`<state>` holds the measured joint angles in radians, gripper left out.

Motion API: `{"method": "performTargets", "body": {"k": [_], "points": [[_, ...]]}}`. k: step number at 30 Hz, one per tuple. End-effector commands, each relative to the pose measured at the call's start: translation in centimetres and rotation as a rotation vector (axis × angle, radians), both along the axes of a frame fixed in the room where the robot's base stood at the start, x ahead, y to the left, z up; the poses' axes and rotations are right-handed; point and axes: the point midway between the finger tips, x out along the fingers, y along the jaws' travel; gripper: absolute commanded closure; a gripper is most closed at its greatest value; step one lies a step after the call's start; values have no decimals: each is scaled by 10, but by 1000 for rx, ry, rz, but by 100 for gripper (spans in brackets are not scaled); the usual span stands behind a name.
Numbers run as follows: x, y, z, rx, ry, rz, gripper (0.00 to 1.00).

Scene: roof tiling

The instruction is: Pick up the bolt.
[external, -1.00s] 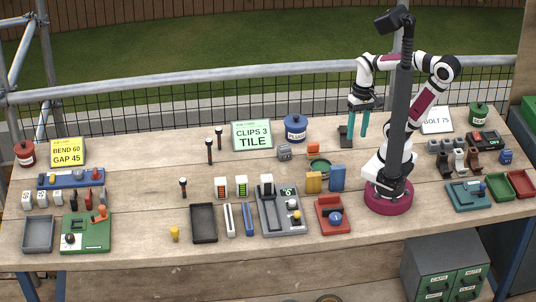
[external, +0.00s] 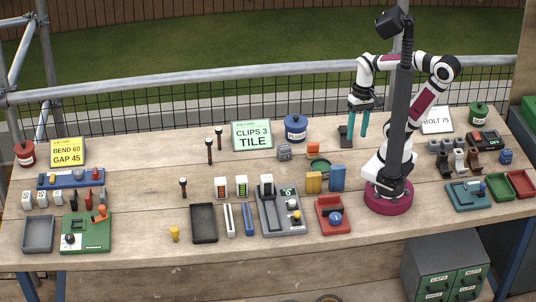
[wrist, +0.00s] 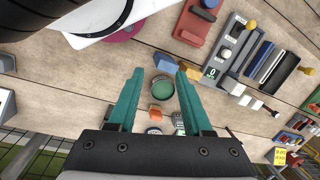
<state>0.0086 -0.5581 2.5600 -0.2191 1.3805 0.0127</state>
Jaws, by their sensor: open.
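No thing in view can be surely told as the bolt. A sign reading BOLT 75 (external: 436,121) stands at the back right, partly behind my arm. My gripper (external: 358,136) has teal fingers, is open and empty, and hangs over the back of the bench. In the wrist view my gripper (wrist: 160,73) has a green round dish (wrist: 161,90) showing between its fingers.
A yellow block (external: 314,183) and a blue block (external: 337,178) stand near the green dish. A blue pot (external: 295,128) and the CLIPS 3 TILE sign (external: 251,135) are at the back. A dark tray (external: 203,236) lies in front. The bench's left middle is mostly clear.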

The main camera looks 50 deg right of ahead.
Motion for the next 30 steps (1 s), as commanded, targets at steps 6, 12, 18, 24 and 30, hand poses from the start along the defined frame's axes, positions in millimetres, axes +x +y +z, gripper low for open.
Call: {"method": "performTargets", "body": {"k": [6, 12, 18, 24, 30], "points": [[0, 0, 0, 0, 0, 0, 50], [0, 0, 0, 0, 0, 0, 37], [0, 0, 0, 0, 0, 0, 33], [13, -28, -7, -170, 41, 211, 33], [186, -67, 0, -955, 136, 1408, 33]]}}
